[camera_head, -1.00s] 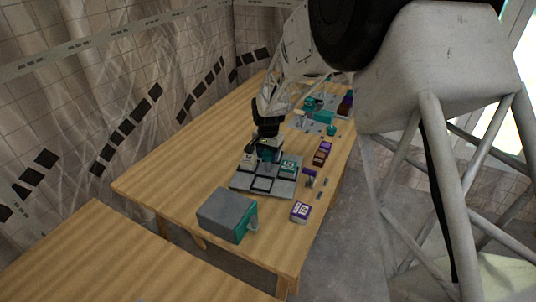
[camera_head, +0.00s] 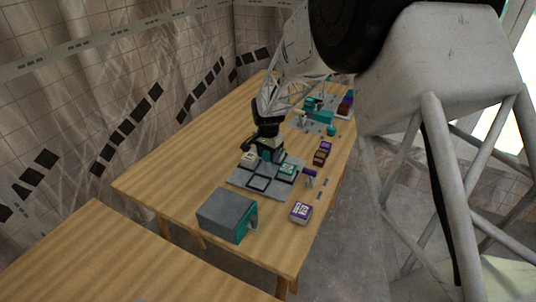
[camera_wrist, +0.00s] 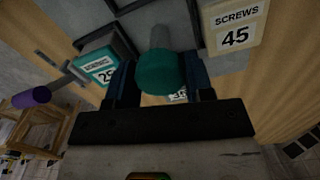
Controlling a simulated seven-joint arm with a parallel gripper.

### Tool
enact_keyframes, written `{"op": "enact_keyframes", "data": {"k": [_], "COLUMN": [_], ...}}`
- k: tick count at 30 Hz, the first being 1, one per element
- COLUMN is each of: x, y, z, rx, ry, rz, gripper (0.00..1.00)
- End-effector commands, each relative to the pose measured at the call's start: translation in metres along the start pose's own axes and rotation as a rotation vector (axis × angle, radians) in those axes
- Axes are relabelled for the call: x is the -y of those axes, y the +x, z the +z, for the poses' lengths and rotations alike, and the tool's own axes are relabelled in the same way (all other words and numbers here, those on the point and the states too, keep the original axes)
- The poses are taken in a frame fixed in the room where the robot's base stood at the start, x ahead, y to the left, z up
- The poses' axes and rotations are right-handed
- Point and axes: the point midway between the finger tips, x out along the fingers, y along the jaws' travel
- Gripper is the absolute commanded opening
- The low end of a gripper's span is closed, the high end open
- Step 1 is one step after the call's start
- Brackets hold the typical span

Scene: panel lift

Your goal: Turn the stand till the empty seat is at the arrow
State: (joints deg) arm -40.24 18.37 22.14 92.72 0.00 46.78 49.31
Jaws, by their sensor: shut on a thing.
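The stand (camera_head: 238,179) is a grey square plate with dark-framed seats, standing on the table. A cream box (camera_head: 249,158), labelled SCREWS 45 in the wrist view (camera_wrist: 235,24), sits at its left. A teal box (camera_head: 287,168) sits at its right and shows in the wrist view (camera_wrist: 102,66). An empty seat (camera_head: 258,184) faces the near side. My gripper (camera_head: 267,152) is over the stand, shut on a teal-topped knob (camera_wrist: 160,73). Another label shows partly behind the fingers. I cannot make out the arrow; a purple-tipped post (camera_head: 309,174) stands right of the stand.
A grey and teal box (camera_head: 226,213) stands close in front of the stand. A purple labelled box (camera_head: 301,212) lies at the near right. Brown and purple boxes (camera_head: 321,155) are to the right. The table's left side is clear.

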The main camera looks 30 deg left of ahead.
Motion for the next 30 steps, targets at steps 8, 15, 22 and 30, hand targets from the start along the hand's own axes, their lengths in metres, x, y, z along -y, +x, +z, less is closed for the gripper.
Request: {"op": "enact_keyframes", "data": {"k": [8,15,22,30], "x": [0.0,0.0,0.0,0.0], "y": [0.0,-0.001,-0.015,-0.049], "z": [0.0,0.0,0.0,0.0], "rx": [0.0,0.0,-0.001,-0.002], "ry": [0.0,0.0,0.0,0.0], "rz": [0.0,0.0,-0.001,-0.002], "gripper": [0.73,0.73,0.73,0.73]}}
